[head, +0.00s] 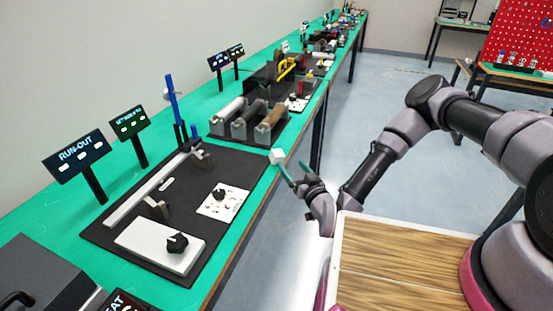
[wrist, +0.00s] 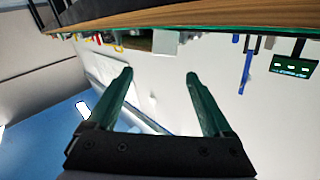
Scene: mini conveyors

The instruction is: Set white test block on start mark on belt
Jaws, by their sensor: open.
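The white test block (head: 277,156) is a small pale cube at the front edge of the green bench in the head view. In the wrist view, where the bench appears upside down along the top, a pale block (wrist: 165,41) near the bench edge looks like the same one. My gripper (head: 290,163) is open beside the block at the bench edge, fingers pointing toward the bench. In the wrist view the gripper (wrist: 160,75) shows nothing between its fingers. Contact with the block cannot be told. I cannot make out the belt's start mark.
A black panel (head: 130,232) carries a long pale rail (head: 150,190), a white knob box (head: 150,247) and a dial card (head: 220,203). Cylinder units (head: 245,120) stand behind. A RUN-OUT sign (head: 76,155) and a blue post (head: 172,100) rise at the left. The floor aisle is clear.

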